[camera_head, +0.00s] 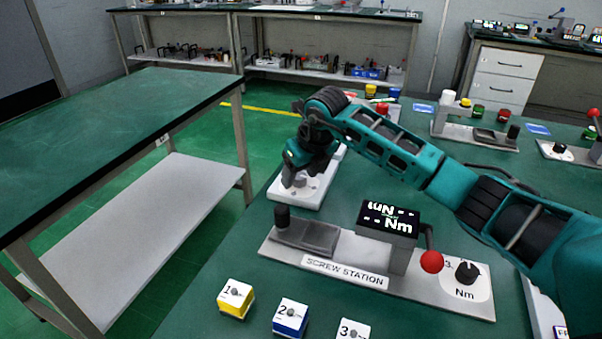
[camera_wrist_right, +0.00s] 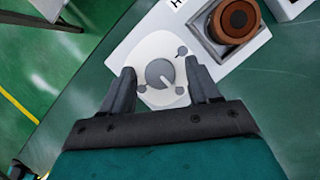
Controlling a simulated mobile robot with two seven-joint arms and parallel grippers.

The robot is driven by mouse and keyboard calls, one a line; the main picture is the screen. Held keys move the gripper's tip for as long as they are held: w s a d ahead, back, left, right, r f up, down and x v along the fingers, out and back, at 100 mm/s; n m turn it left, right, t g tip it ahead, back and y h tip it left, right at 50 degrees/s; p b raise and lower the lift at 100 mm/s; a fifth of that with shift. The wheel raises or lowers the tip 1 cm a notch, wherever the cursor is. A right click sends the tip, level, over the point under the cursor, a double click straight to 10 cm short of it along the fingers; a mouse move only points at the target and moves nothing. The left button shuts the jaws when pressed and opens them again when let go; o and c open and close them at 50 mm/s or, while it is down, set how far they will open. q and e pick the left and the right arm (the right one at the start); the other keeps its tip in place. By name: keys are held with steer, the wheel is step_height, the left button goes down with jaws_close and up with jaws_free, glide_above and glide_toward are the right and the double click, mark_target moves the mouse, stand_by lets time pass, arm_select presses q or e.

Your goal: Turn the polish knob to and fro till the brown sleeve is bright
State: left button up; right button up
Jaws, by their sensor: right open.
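The polish knob (camera_wrist_right: 159,73) is a round grey knob on a pale dial plate of a white station (camera_head: 318,186). My right gripper (camera_wrist_right: 163,82) is open, with one finger on each side of the knob and visible gaps between. In the head view my right gripper (camera_head: 297,178) reaches down over the station's near left end. The brown sleeve (camera_wrist_right: 236,20) stands in a dark square holder on the same station, above and right of the knob in the wrist view. It looks dull reddish brown. The left gripper is not in view.
The screw station (camera_head: 345,272) with a display (camera_head: 388,223) and red-ball lever (camera_head: 432,261) stands in front of my right arm. Numbered blocks, yellow (camera_head: 235,298) and blue (camera_head: 290,317), lie at the near edge. A second table (camera_head: 130,105) at left is bare.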

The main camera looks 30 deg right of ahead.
steer(key=shift+c, duration=0.4)
steer(key=c, duration=1)
steer(key=shift+o, duration=0.2)
steer(key=shift+n, duration=0.4)
